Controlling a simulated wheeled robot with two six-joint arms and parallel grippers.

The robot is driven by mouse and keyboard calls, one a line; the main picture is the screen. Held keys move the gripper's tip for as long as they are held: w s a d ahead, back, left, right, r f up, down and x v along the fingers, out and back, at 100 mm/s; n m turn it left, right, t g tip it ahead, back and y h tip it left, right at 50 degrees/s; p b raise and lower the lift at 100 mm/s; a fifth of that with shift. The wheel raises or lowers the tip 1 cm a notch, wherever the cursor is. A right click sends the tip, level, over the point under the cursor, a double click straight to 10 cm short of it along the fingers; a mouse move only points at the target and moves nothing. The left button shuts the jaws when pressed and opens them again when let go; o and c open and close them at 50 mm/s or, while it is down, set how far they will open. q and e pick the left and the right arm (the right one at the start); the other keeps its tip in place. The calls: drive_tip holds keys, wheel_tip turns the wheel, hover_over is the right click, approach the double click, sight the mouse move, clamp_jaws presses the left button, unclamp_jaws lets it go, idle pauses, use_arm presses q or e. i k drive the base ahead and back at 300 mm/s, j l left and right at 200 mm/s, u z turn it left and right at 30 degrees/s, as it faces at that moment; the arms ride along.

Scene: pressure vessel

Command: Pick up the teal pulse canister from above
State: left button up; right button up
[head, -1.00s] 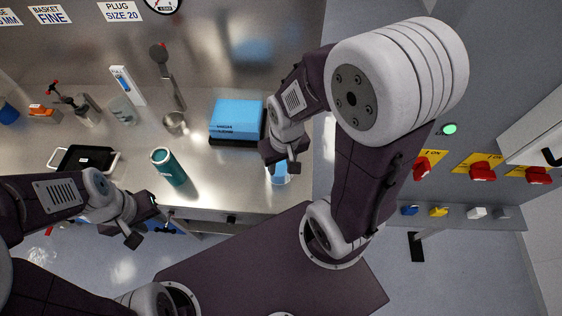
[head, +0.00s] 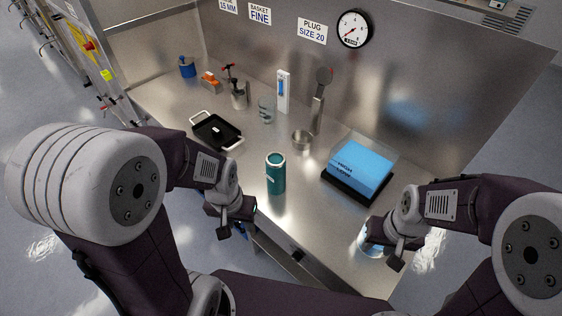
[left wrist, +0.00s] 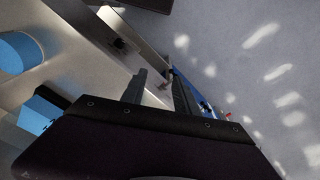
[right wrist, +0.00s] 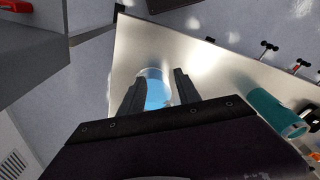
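The teal pulse canister (head: 276,175) stands upright near the front edge of the steel bench in the head view. In the right wrist view the canister (right wrist: 276,112) is at the right, clear of the fingers. My left gripper (head: 238,220) is off the bench's front edge, left of and nearer than the canister. Its fingers (left wrist: 157,92) are apart with nothing between them. My right gripper (head: 386,243) is over the front right of the bench. Its fingers (right wrist: 159,90) are apart, with a clear beaker of blue liquid (right wrist: 155,86) seen between and beyond them.
A blue box on a black base (head: 358,170) is right of the canister. A black tray with light handles (head: 216,131) is left of it. A metal cup (head: 302,140), a glass beaker (head: 267,110) and a stand (head: 319,100) are behind. Bare bench surrounds the canister.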

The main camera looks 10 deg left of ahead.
sight(275, 160)
drive_tip(key=i+j+z, duration=0.15)
drive_tip(key=j+z, duration=0.35)
drive_tip(key=j, duration=0.15)
drive_tip(key=j+z, duration=0.5)
drive_tip(key=j, duration=0.1)
